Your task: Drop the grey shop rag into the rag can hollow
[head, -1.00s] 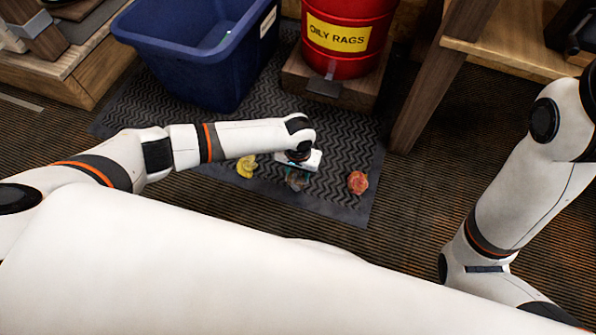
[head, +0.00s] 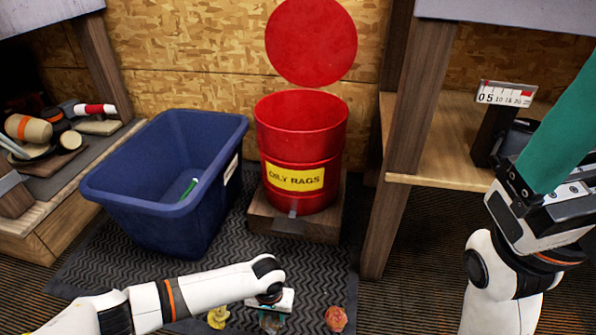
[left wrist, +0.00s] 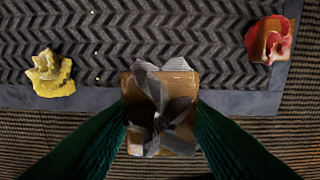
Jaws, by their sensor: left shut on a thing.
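The grey shop rag (left wrist: 160,108) is a crumpled bundle with grey folds and brownish patches, between the green fingers of my left gripper (left wrist: 160,130) in the left wrist view. In the head view my left gripper (head: 270,308) points down at the mat, and the rag (head: 271,323) shows just below it, partly hidden. The gripper is shut on the rag, low over the mat's front edge. The red rag can (head: 300,150), labelled "OILY RAGS", stands behind, with its round lid (head: 311,42) raised and its hollow open. My right gripper (head: 562,135) is at the right edge, partly cut off.
A yellow rag (head: 218,317) and a reddish rag (head: 335,318) lie on either side of the grey one. A blue bin (head: 130,205) holding a green item stands left of the can. A wooden bench post (head: 393,180) rises right of the can. The can sits on a wooden block (head: 320,228).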

